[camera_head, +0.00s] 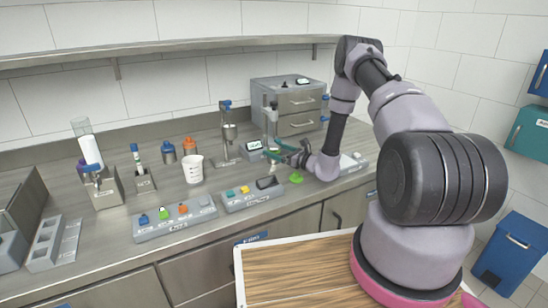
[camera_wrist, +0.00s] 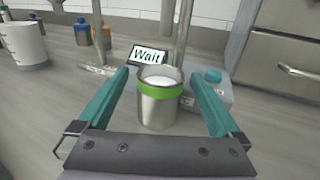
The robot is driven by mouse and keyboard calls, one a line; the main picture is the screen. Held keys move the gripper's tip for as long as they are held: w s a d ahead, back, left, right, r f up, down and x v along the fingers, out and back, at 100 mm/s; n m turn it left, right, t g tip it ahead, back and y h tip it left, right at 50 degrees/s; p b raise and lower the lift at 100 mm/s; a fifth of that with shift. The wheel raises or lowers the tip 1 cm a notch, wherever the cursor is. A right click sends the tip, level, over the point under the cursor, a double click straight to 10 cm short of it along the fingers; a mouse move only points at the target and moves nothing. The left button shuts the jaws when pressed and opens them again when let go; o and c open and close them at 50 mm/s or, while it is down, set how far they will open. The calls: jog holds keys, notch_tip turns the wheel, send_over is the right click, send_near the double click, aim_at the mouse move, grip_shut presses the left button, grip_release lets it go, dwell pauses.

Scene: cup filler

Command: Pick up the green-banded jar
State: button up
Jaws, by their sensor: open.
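The green-banded jar (camera_wrist: 159,105) is a small metal cup with a bright green band below its rim and white contents. It stands upright in the middle of the wrist view. My gripper (camera_wrist: 158,74) is open, with one teal finger on the left of the jar and one on the right. Gaps show between the jar and both fingers. In the head view my gripper (camera_head: 287,151) is low over the counter, in front of the grey drawer unit. The jar is too small and covered there to make out clearly.
A display reading "Wait" (camera_wrist: 148,55) stands just behind the jar, with a device with a teal button (camera_wrist: 212,76) beside it. The drawer unit (camera_head: 298,103) is behind. A white measuring cup (camera_head: 193,169), a stand (camera_head: 229,135) and button panels (camera_head: 174,217) are to the left.

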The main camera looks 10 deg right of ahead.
jog(key=shift+w+a, duration=0.4)
jog(key=shift+w, duration=0.1)
grip_shut()
jog(key=shift+r, duration=0.15)
